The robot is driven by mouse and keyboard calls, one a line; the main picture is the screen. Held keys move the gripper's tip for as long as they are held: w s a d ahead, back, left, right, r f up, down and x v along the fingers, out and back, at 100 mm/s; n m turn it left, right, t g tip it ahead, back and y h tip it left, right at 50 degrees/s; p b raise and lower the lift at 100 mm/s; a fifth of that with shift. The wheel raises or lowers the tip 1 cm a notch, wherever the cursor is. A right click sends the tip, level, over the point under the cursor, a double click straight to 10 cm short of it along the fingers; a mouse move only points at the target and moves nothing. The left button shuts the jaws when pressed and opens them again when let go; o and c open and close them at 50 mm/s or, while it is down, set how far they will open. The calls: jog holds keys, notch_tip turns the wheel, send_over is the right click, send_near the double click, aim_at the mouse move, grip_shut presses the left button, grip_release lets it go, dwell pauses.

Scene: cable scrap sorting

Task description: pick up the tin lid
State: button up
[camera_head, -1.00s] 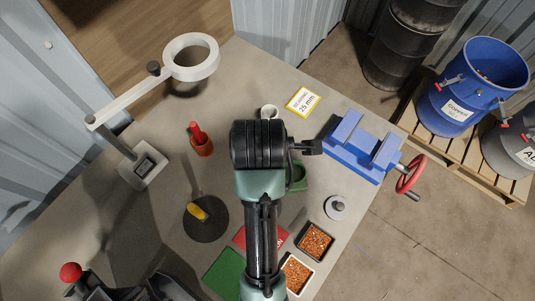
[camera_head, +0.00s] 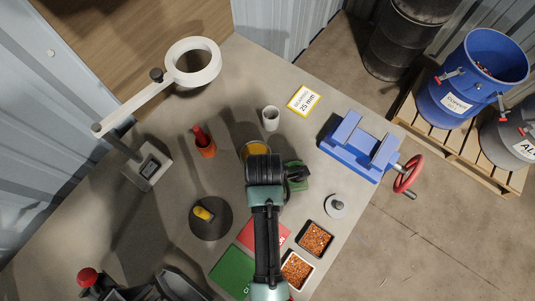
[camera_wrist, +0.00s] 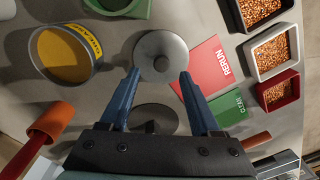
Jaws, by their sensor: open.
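The tin lid (camera_wrist: 160,56) is a grey round disc with a small central knob, lying flat on the bench in the wrist view. My gripper (camera_wrist: 157,78) is open and empty, its two fingers apart over the near side of the lid. The lid's knob lies a little beyond the fingertips. I cannot tell the height between them. In the head view my arm covers the gripper and the spot where this lid lies.
A yellow-filled tin (camera_wrist: 66,54) stands left of the lid. A red card (camera_wrist: 208,68) lies right of it.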

jog(key=shift+d+f, duration=0.15)
jog(key=shift+f, duration=0.85)
jog(key=shift+d+f, duration=0.1)
jog(key=shift+f, duration=0.85)
jog(key=shift+s, duration=0.1)
grip_shut()
